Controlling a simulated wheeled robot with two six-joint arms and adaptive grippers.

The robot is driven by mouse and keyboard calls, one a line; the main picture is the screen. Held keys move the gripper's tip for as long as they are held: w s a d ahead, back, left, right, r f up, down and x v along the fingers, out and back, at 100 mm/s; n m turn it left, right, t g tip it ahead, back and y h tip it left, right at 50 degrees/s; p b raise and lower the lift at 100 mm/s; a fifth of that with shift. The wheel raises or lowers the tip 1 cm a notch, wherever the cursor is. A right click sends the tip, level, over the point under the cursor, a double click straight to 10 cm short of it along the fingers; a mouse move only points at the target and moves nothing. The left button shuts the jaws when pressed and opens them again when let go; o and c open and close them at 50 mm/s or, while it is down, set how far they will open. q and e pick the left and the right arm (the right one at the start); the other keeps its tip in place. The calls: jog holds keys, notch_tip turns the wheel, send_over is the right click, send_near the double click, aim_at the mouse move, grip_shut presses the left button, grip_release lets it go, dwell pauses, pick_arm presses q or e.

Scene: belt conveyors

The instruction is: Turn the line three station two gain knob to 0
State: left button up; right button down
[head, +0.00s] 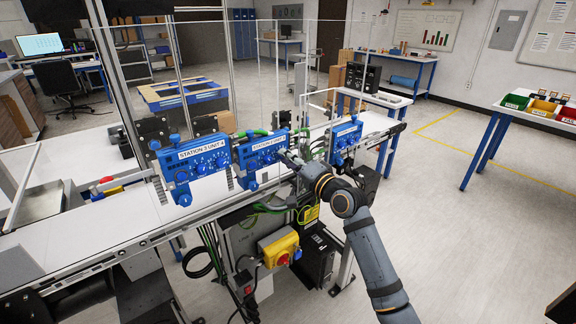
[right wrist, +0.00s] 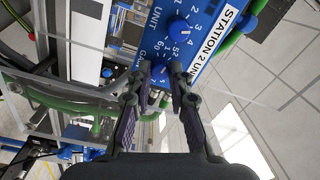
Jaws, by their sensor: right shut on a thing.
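A blue station box labelled "STATION 2 UNIT" (right wrist: 205,45) fills the upper part of the right wrist view. In the head view the middle blue box (head: 262,150) has its label partly hidden by my right gripper. My right gripper (head: 288,158) comes in from the right to the front of this box. In the right wrist view, my right gripper (right wrist: 161,80) is shut on the small blue gain knob (right wrist: 159,68), beside printed "GAIN" lettering. The fingers cover much of this knob and its scale, so I cannot read its setting. Another blue knob (right wrist: 178,27) with numbers sits above it. My left gripper is not in view.
A box labelled "STATION 3 UNIT 4" (head: 192,163) stands to the left and another blue box (head: 346,136) to the right, along the white conveyor (head: 110,212). Clear panels rise behind. A yellow box with a red button (head: 279,249) hangs below. Open floor lies at right.

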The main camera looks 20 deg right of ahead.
jog(key=shift+n+b, duration=2.35)
jog(key=shift+n, duration=2.05)
jog(key=shift+r, duration=0.15)
jog(key=c, duration=1.5)
grip_release()
jog(key=shift+d, duration=0.1)
